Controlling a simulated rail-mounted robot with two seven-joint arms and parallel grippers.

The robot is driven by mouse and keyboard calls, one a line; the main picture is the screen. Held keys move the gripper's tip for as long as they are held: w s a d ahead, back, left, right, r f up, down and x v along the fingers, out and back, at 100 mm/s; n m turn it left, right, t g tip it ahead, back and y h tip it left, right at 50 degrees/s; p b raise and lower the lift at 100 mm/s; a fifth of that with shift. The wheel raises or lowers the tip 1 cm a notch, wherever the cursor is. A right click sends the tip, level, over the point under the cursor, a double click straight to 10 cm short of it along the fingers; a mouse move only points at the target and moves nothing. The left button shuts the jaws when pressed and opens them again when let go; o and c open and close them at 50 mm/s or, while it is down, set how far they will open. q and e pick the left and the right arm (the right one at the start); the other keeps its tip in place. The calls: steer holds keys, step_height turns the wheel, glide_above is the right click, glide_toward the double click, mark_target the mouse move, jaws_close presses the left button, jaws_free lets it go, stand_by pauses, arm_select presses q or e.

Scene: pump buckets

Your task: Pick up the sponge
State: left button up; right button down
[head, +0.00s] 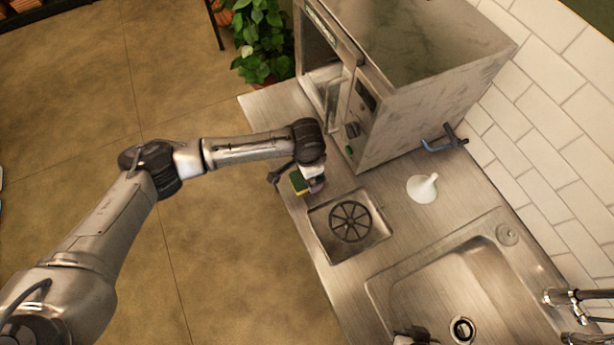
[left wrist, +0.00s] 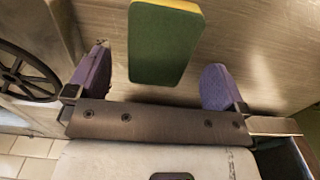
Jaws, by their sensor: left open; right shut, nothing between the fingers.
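The sponge (head: 299,184), green with a yellow edge, is on the steel counter near its left edge, beside the burner recess. My left gripper (head: 311,180) is over the counter right at the sponge, and my wrist partly hides it. In the left wrist view the sponge (left wrist: 163,45) shows its green face between the two purple finger pads of the left gripper (left wrist: 156,78). The fingers are open, with a gap on both sides of the sponge. My right gripper (head: 413,337) shows only in part at the bottom edge, over the sink, shut and empty.
A burner grate (head: 350,221) sits in a square recess next to the sponge; it also shows in the left wrist view (left wrist: 22,75). A steel oven (head: 400,75) stands behind. A white funnel (head: 422,189) and a sink (head: 440,295) are to the right.

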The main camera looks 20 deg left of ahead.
arm_select(q)
steer(key=shift+f, duration=1.7)
steer(key=c, duration=1)
steer(key=shift+r, duration=0.1)
steer(key=shift+r, duration=0.5)
step_height(320, 180, up, 3)
steer(key=shift+f, duration=0.1)
steer(key=s+d+r+b, duration=0.1)
steer(key=s+d+r, duration=0.2)
steer(key=d+r, duration=0.4)
steer(key=d, duration=0.4)
steer(key=shift+d, duration=0.15)
